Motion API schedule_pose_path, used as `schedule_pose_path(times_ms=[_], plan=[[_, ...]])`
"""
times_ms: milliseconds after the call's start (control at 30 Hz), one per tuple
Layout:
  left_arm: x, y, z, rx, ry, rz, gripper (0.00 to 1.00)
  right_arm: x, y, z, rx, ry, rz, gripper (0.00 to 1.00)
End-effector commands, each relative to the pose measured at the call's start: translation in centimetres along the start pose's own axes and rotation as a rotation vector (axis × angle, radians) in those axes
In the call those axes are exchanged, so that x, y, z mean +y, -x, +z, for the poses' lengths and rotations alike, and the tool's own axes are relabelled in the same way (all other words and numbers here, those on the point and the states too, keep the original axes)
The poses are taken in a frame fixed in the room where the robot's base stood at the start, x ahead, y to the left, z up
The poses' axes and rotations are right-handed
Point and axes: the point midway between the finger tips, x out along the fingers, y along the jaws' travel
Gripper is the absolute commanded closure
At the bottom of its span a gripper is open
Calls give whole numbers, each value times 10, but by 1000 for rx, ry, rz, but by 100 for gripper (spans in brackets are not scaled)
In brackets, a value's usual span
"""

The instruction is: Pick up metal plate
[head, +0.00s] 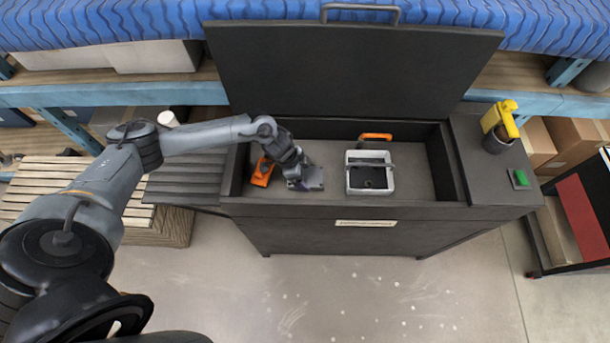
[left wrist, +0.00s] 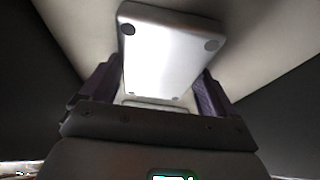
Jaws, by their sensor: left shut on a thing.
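The metal plate (head: 315,177) shows in the head view as a small grey piece at the left part of the open dark box, right beside my left gripper (head: 296,181). In the left wrist view the plate (left wrist: 165,55) is a pale, shiny rectangle with rounded corners and dark round holes. It lies between the two purple-grey fingers of my left gripper, which is shut on it. The plate's near end is partly hidden by the gripper body. I cannot tell whether the plate touches the box floor. My right gripper is in neither view.
The dark box (head: 376,211) has its lid (head: 350,75) raised behind it. Inside are an orange tool (head: 262,172) left of the gripper, a white-rimmed container (head: 351,182) to the right, and an orange handle (head: 375,136). A yellow tool (head: 500,117) stands in a cup at right.

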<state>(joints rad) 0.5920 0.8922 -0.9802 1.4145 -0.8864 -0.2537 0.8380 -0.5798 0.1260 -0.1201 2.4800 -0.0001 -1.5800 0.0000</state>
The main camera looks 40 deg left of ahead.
Motion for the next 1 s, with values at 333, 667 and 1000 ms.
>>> schedule_pose_path(times_ms=[333,667,1000], plan=[[-1,15,-7,3,0,-1,59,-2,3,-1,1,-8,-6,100],[-1,73,-32,5,-3,-4,59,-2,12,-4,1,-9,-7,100],[-1,139,-58,4,-2,-2,59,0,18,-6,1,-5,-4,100]])
